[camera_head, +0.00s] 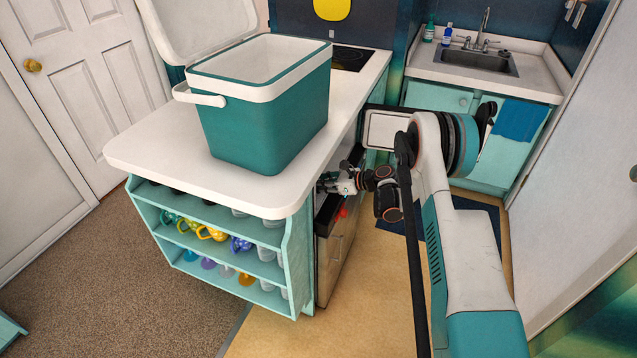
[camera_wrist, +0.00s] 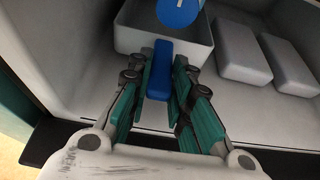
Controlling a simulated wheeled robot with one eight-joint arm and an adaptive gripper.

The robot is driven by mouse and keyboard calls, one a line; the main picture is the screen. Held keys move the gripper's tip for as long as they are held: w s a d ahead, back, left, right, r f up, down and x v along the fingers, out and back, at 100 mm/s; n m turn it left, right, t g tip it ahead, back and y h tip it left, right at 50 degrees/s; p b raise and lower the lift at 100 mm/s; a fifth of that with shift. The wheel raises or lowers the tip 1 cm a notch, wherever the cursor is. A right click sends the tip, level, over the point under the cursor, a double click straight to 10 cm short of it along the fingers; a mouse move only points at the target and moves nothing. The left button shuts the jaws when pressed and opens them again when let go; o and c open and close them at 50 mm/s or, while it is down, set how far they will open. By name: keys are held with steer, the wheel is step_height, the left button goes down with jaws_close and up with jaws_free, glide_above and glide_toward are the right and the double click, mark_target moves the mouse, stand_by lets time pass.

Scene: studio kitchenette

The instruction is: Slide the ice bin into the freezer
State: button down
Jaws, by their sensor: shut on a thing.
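The ice bin (camera_wrist: 128,40) is an open, pale grey box at the top of the wrist view. A blue handle (camera_wrist: 160,72) stands out at its near side. My gripper (camera_wrist: 160,88) is shut on this handle, with teal fingers on both sides. A blue round object (camera_wrist: 180,10) shows at the bin's opening. The bin rests on the pale floor of the freezer (camera_wrist: 75,72), which has light walls. In the head view my gripper (camera_head: 346,186) is beside the counter's right side, above a metal-fronted unit (camera_head: 336,250). The bin cannot be made out there.
Two pale blocks (camera_wrist: 240,52) (camera_wrist: 289,64) lie right of the bin. The counter (camera_head: 165,150) overhangs near my gripper and bears a teal cooler (camera_head: 265,125) with its lid open. Shelves of mugs (camera_head: 212,234) are below.

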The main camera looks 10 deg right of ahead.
steer(key=shift+f, duration=0.5)
steer(key=c, duration=1.4)
jaws_free()
steer(key=shift+o, duration=0.2)
steer(key=v, duration=1.2)
